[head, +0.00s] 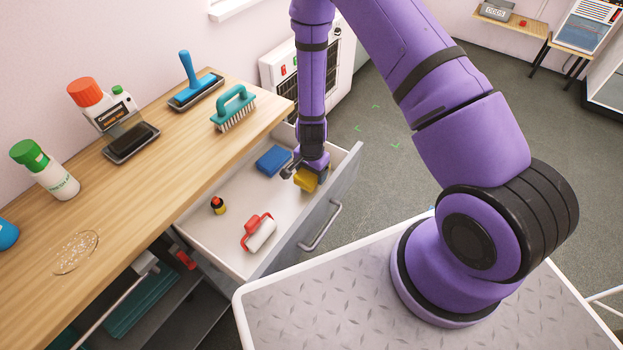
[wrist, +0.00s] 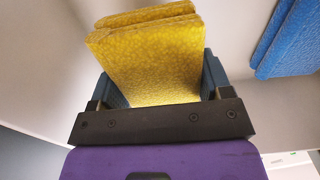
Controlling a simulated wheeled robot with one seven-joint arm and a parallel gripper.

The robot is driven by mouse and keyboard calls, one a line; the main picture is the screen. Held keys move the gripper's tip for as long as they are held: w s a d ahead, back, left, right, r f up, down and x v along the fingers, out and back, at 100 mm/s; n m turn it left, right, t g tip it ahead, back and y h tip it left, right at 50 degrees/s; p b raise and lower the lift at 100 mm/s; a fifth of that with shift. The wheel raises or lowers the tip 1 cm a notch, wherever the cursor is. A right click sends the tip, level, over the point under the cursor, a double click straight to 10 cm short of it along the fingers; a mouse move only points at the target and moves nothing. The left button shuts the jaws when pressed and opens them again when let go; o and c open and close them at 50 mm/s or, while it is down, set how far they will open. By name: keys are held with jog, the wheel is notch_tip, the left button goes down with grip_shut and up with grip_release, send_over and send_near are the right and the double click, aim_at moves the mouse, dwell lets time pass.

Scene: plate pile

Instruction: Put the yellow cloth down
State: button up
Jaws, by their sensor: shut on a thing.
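The yellow cloth (head: 305,180) is between the fingers of my gripper (head: 306,172), inside the open drawer (head: 213,237) near its front right wall. In the wrist view the cloth (wrist: 152,60) looks folded in layers and stands out past the jaws of my gripper (wrist: 158,88), which are shut on it from both sides. The drawer's pale floor shows around it. I cannot tell whether the cloth touches the drawer floor.
In the drawer, a blue sponge or cloth (head: 273,161) lies just left of my gripper. The wooden counter (head: 150,190) holds brushes and bottles. The drawer's middle is clear.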

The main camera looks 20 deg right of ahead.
jog(key=shift+f, duration=1.75)
jog(key=shift+f, duration=0.15)
jog(key=o, duration=0.9)
